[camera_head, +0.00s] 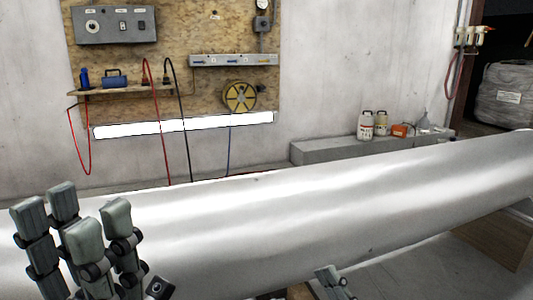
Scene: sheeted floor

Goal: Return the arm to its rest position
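My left gripper (72,216) stands at the lower left with its jointed grey fingers pointing up. The fingertips are apart and nothing is between them. Part of what seems to be my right gripper (334,279) shows at the bottom edge, right of the middle. Most of it is hidden below the frame, so its opening does not show. The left gripper is in front of a long, pale, rounded body (290,226) that crosses the view. I cannot tell whether they touch.
A wooden tool board (190,35) hangs on the wall, with a shelf (120,90), hanging cables and a yellow reel (240,97). A grey ledge (325,152) holds bottles (366,123). A wrapped bundle (505,97) stands at the right. Floor (425,272) shows at the lower right.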

